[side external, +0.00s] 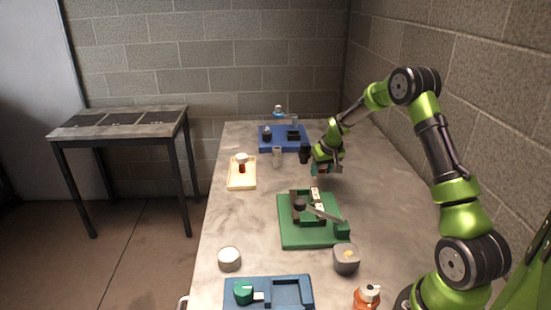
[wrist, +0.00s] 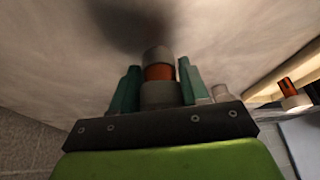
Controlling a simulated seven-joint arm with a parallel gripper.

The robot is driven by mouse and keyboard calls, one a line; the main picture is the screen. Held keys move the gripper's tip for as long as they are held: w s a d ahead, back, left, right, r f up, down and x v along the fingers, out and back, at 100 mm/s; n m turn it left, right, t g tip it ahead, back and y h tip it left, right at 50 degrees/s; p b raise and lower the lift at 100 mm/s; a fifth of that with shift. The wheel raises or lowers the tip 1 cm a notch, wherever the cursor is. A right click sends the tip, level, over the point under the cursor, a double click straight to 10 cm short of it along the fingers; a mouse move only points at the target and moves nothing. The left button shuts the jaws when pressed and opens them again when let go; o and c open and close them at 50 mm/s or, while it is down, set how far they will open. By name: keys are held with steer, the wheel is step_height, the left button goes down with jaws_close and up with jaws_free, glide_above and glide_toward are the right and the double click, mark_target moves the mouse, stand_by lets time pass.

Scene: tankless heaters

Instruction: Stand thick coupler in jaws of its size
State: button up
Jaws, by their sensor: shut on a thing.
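My gripper (wrist: 157,88) is shut on a grey cylindrical coupler with an orange-brown band (wrist: 158,72), held between the green fingers. In the side view my gripper (side external: 321,169) is above the table beyond the green fixture, and its hold is hard to make out there. The green fixture (side external: 290,236) carries dark and pale jaw blocks (side external: 315,195) and a grey lever (side external: 326,215). Another coupler, red-brown with a pale top (side external: 241,164), stands in the cream tray (side external: 236,185); it also shows in the wrist view (wrist: 290,92). I cannot tell the jaw sizes.
A blue fixture (side external: 268,146) and a bottle (side external: 278,112) are at the back.

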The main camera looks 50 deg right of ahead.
steer(key=shift+f, duration=0.85)
steer(key=o, duration=1.2)
steer(key=shift+f, duration=0.15)
steer(key=shift+c, duration=0.2)
